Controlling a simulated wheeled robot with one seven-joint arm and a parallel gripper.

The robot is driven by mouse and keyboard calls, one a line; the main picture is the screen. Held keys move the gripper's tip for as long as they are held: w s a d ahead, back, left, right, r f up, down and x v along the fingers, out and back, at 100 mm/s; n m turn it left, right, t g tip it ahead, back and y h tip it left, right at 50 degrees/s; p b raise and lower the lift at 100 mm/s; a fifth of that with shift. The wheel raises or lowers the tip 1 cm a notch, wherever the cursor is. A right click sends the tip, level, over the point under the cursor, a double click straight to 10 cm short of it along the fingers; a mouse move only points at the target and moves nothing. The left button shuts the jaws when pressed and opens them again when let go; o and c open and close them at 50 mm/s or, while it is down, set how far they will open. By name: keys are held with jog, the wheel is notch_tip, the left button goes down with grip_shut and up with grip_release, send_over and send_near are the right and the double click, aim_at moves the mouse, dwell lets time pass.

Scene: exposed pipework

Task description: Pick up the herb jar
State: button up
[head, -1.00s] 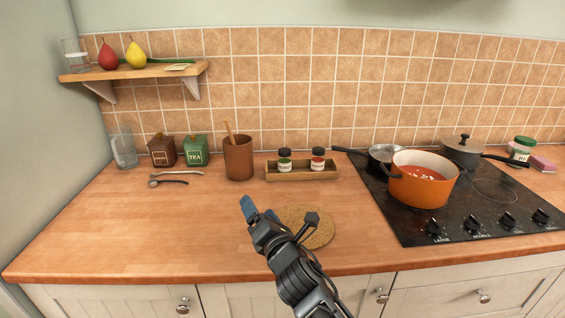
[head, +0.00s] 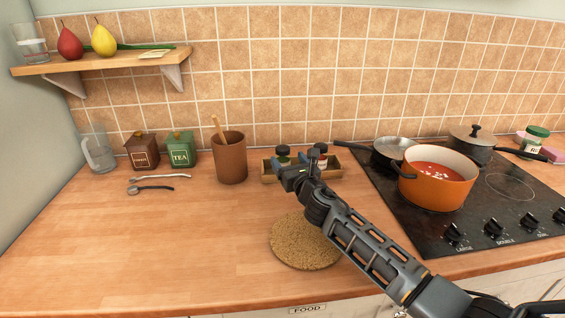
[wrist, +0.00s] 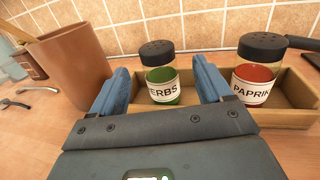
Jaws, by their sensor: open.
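The herb jar (wrist: 161,75) has a black lid, green contents and a white label partly reading "ERBS". It stands upright in a wooden tray (wrist: 292,88) at the back of the counter; in the head view the jar (head: 283,153) is partly covered by my gripper (head: 296,158). In the wrist view my gripper (wrist: 160,90) is open, its two blue fingers on either side of the jar in the picture, with nothing held. I cannot tell whether the fingers touch it. The paprika jar (wrist: 258,70) stands in the same tray, right of the right finger.
A brown crock (head: 230,158) stands left of the tray. The hob (head: 420,210), with an orange pot (head: 438,190) and a pan (head: 391,152), is to the right. A round cork mat (head: 300,245) lies in front. The left counter is mostly clear.

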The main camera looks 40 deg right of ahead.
aim_at(285, 158)
jog(key=x, duration=0.2)
jog(key=b+x, duration=0.1)
jog(key=x, duration=0.1)
jog(key=shift+a+f, duration=0.1)
jog(key=shift+f, duration=0.15)
jog(key=shift+w+b, duration=0.3)
jog(key=shift+w, duration=0.15)
jog(key=shift+r, duration=0.1)
jog(key=shift+c, duration=0.4)
jog(key=c, duration=1)
